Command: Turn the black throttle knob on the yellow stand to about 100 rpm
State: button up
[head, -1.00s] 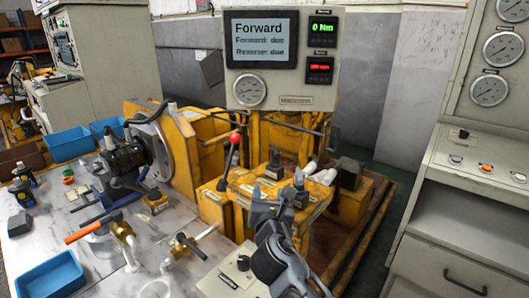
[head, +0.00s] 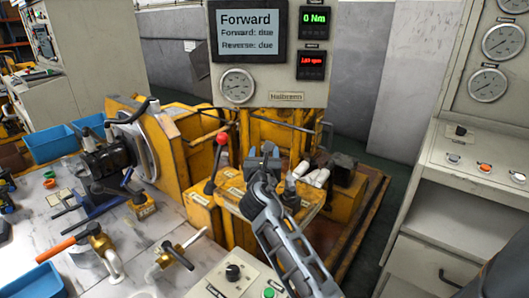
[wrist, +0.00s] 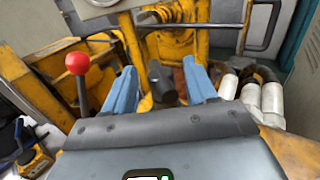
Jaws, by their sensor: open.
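The yellow stand (head: 205,200) is at the centre of the head view, below the display panel (head: 268,65). My gripper (head: 264,160) is over the top of the stand, with its two blue-grey fingers pointing away from me. In the wrist view, a black knob (wrist: 161,82) shows between the open fingers, apart from both; how far ahead of the tips it lies is hard to judge. My gripper mostly hides it in the head view. The panel's screen (head: 249,30) reads "Forward", "Forward: due", "Reverse: due". The red rpm readout (head: 312,61) is too small to read surely.
A red-ball lever (head: 221,140) stands left of my gripper, and white cylinders (head: 315,175) stand right of it. A control box (head: 215,285) with another black knob (head: 232,272) is at the front. The green readout (head: 314,17) shows 0 Nm.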

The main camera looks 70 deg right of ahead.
jog(key=shift+w+d, duration=0.1)
jog(key=shift+d, duration=0.25)
jog(key=shift+c, duration=0.4)
jog(key=c, duration=0.9)
